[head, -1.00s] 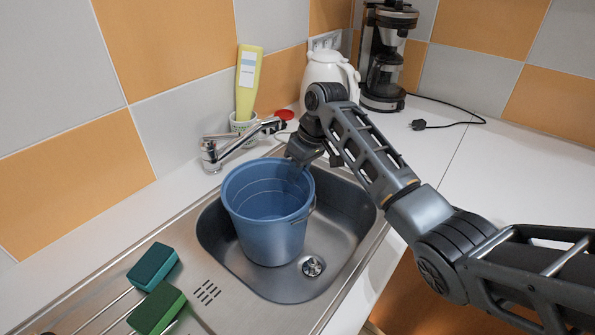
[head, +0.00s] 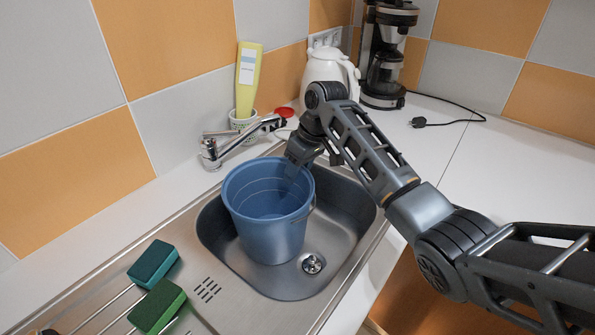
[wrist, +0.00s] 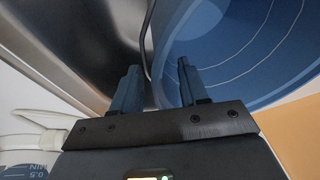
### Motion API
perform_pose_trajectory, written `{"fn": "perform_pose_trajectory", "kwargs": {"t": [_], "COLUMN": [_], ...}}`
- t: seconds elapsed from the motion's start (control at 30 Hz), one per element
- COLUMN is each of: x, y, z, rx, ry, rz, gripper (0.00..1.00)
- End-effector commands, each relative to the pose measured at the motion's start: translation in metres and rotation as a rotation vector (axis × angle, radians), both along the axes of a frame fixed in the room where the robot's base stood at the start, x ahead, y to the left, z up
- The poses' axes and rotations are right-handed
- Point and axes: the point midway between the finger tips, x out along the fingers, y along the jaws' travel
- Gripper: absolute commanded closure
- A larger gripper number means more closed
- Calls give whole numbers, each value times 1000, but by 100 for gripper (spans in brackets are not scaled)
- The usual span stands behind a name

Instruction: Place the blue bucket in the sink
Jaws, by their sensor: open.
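The blue bucket (head: 268,228) stands upright inside the basin of the steel sink (head: 340,255), left of the drain. My gripper (head: 292,172) is at the bucket's back right rim, partly hidden by my own wrist. In the wrist view my gripper (wrist: 158,82) is open, its two fingers apart. The bucket's curved inside (wrist: 245,50) fills the upper right there, with its rim passing between the fingers. One finger is on the inner side of the rim and one on the outer side. I cannot tell whether either touches it.
A chrome faucet (head: 235,143) stands behind the bucket. Two green sponges (head: 155,264) lie on the drainboard at front left. A yellow bottle (head: 248,78), a white kettle (head: 328,70) and a coffee maker (head: 388,60) stand at the back. The right counter is mostly clear.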

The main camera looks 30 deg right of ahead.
Motion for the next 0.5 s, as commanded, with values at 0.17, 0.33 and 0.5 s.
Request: {"fn": "perform_pose_trajectory", "kwargs": {"t": [0.17, 0.33, 0.5], "x": [-3, -10, -16], "y": [-5, -13, -19], "z": [22, 56, 87], "rx": [0, -1, -2], "ry": [-6, -7, -6], "rz": [0, -1, -1], "gripper": [56, 56, 56]}}
